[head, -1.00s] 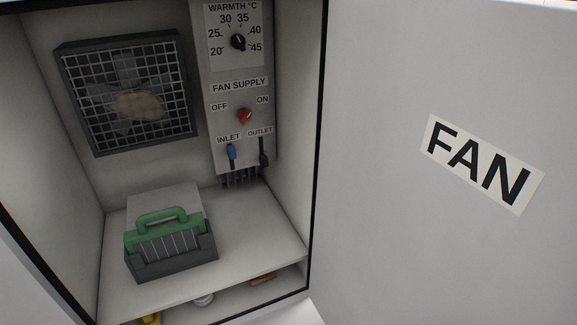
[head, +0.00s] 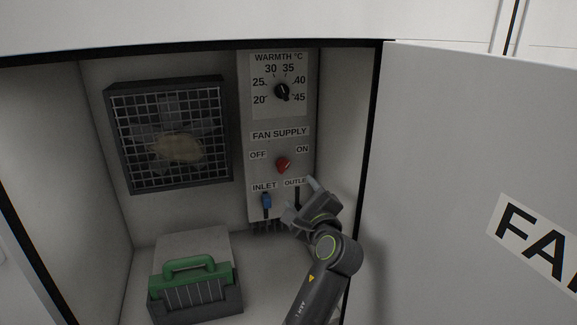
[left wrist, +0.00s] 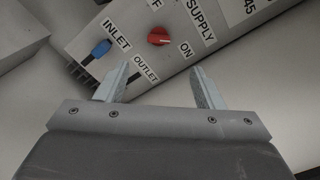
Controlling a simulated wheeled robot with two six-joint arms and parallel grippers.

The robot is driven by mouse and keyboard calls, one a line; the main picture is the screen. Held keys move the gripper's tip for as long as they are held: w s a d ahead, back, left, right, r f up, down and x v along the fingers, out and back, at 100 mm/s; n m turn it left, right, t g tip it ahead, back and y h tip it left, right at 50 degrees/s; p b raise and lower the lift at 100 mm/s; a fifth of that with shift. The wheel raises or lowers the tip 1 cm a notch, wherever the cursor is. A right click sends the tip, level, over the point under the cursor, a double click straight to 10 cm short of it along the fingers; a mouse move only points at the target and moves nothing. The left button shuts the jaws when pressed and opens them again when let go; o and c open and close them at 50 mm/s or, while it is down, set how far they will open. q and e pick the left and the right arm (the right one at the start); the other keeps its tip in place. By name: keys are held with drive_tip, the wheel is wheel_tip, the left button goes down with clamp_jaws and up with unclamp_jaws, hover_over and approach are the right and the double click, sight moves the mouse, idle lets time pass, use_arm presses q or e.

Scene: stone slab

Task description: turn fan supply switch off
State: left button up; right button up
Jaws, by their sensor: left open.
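The red fan supply switch (head: 283,165) is a rotary knob on the grey panel (head: 246,212) in the cabinet, between the OFF label on its left and the ON label on its right. Its pale mark points toward the ON side. It also shows in the left wrist view (left wrist: 158,37), beyond the fingertips. My left gripper (head: 301,198) is in front of the panel, below and right of the switch, over part of the OUTLET area. In the left wrist view its two fingers (left wrist: 160,75) stand apart with nothing between them. My right gripper is not in view.
A blue inlet lever (head: 266,201) is left of the gripper. A warmth dial (head: 282,91) is above the switch. A caged fan (head: 170,135) is on the back wall. A green-handled box (head: 195,290) stands on the floor below. The open door (head: 450,150) bounds the right.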

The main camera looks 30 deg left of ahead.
sight(284, 167)
use_arm(q)
drive_tip(key=p+x, duration=0.3)
drive_tip(key=x, duration=1.2)
drive_tip(key=shift+p, duration=0.4)
drive_tip(key=shift+w+a+f, duration=0.1)
drive_tip(key=shift+w+a, duration=0.3)
drive_tip(key=shift+a, duration=0.1)
